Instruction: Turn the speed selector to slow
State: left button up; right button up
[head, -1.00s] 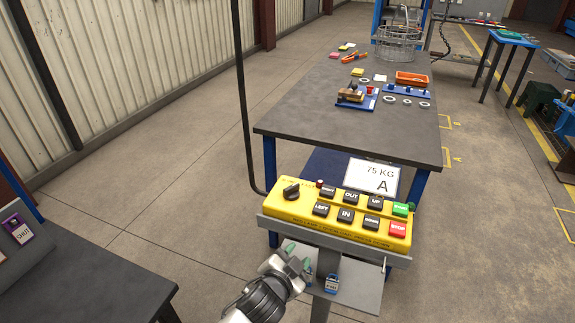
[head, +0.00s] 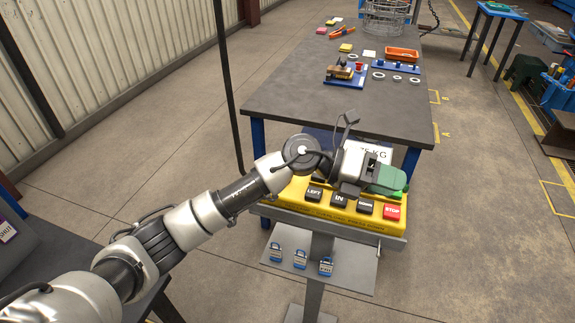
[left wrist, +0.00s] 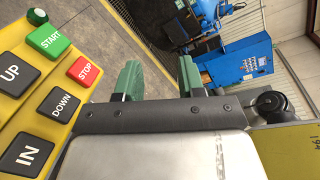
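The yellow control box (head: 325,207) stands on a grey post in front of the workbench. Its LEFT, IN, DOWN and red STOP (head: 392,212) buttons show in the head view. The black speed selector at the box's left end is hidden behind my left arm. My left gripper (head: 394,180), with green fingertips, is over the right part of the box, covering the upper buttons. In the left wrist view the fingers (left wrist: 158,80) are apart with nothing between them. That view shows the box's START (left wrist: 49,40), STOP, UP, DOWN and IN buttons at left. My right gripper is not in view.
The workbench (head: 290,100) behind holds a wire basket (head: 383,18), an orange tray (head: 402,54) and small parts. A black cable (head: 226,90) rises left of the box.

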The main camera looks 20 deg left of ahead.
pick_arm(q)
jog(key=w+a+r+y, duration=0.1)
jog(key=w+a+y, duration=0.3)
jog(key=a+y, duration=0.55)
jog(key=w+a+y, duration=0.5)
jog(key=a+y, duration=0.2)
jog(key=a, duration=0.5)
jog(key=shift+m+h, duration=0.25)
jog(key=shift+m, duration=0.05)
jog(key=f+p, duration=0.2)
jog(key=f, duration=0.8)
jog(key=shift+s, duration=0.2)
grip_shut()
